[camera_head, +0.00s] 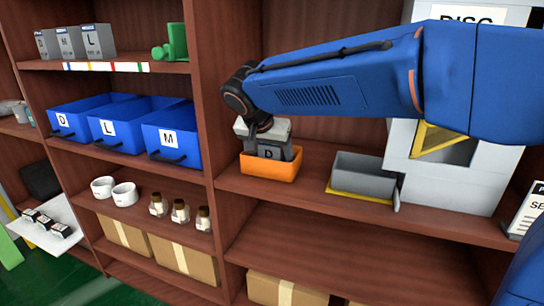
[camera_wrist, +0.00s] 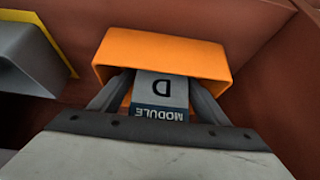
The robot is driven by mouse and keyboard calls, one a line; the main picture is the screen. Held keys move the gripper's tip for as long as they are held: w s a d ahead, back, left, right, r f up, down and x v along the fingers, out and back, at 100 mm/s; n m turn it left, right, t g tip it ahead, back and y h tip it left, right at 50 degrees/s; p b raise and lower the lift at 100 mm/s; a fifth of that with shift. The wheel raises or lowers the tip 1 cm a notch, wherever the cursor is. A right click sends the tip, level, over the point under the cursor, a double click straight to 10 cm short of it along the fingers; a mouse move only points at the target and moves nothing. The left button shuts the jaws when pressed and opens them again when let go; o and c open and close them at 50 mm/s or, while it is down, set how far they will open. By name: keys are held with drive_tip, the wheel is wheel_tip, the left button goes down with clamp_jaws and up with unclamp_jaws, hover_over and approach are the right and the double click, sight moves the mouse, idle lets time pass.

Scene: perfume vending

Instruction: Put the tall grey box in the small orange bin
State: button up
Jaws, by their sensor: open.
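A grey box marked D (camera_head: 268,152) with a dark MODULE band stands in the small orange bin (camera_head: 268,169) on the middle shelf. Its lower part is hidden by the bin's front wall. In the wrist view, the box (camera_wrist: 160,90) is between my two fingers and the orange bin (camera_wrist: 160,52) is around its far end. My gripper (camera_head: 270,147) points down over the bin, with its jaws open, one finger on each side of the box. The wrist view also shows my gripper (camera_wrist: 158,97). Whether a finger touches the box is unclear.
A grey bin (camera_head: 364,176) on a yellow base stands right of the orange bin, before a white machine (camera_head: 450,170). More grey boxes (camera_head: 75,42) marked with letters stand on the upper left shelf. Blue bins (camera_head: 172,138) sit below. Shelf dividers (camera_head: 213,100) rise left of my arm.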

drive_tip(key=v, duration=1.2)
drive_tip(key=shift+s+r, duration=0.1)
